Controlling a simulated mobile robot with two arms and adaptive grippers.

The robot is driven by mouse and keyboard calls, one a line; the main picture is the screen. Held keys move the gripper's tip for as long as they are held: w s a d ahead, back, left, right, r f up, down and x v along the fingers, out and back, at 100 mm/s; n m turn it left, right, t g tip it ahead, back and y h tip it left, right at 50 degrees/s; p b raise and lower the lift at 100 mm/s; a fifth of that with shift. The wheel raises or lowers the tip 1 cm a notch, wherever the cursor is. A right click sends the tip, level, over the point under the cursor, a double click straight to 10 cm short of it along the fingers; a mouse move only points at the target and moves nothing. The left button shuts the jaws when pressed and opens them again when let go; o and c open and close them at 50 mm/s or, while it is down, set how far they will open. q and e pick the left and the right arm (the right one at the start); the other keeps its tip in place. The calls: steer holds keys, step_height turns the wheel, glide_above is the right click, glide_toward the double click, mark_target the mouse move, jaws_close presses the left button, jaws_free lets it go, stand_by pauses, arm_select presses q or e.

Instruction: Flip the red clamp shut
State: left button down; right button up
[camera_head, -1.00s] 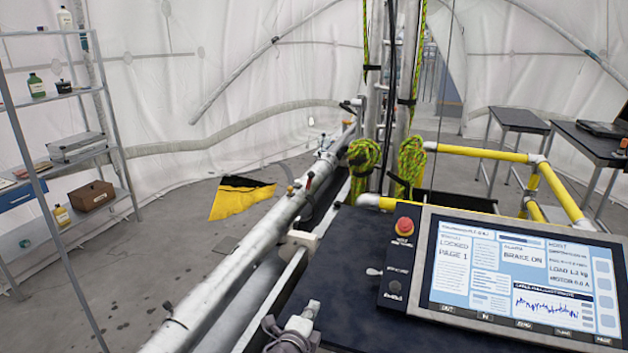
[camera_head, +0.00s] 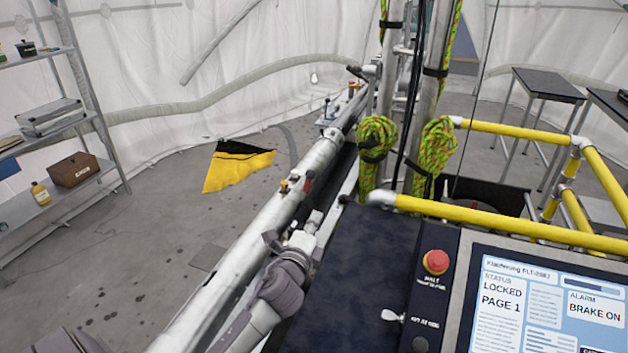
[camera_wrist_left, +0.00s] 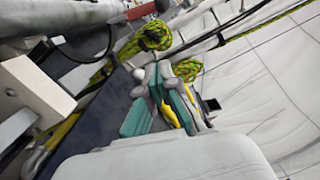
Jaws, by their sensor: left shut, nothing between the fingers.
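The red clamp (camera_head: 308,181) sits on the long silver pipe (camera_head: 262,222), left of the control console. Its small red lever sticks up from the pipe at a tilt. A red handle (camera_wrist_left: 140,11) also shows at the top of the left wrist view. My left gripper (camera_head: 287,242) is shut and empty beside the pipe, nearer to me than the clamp and apart from it. Its fingers (camera_wrist_left: 168,100) with teal parts show in the left wrist view. My right gripper is not in view.
The dark console with a red stop button (camera_head: 436,262) and a screen (camera_head: 550,310) stands at the right. Yellow rails (camera_head: 500,222) and green rope coils (camera_head: 376,140) lie beyond it. A shelf (camera_head: 50,130) stands at the left. The floor between shelf and pipe is mostly clear.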

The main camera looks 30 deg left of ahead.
arm_select(q)
steer(key=r+b, duration=0.1)
steer(key=b, duration=0.1)
glide_above(310, 203)
steer(key=s+d, duration=0.2)
steer(key=shift+d, duration=0.25)
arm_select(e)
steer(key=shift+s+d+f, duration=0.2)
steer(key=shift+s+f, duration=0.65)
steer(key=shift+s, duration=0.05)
arm_select(q)
steer(key=shift+r, duration=0.1)
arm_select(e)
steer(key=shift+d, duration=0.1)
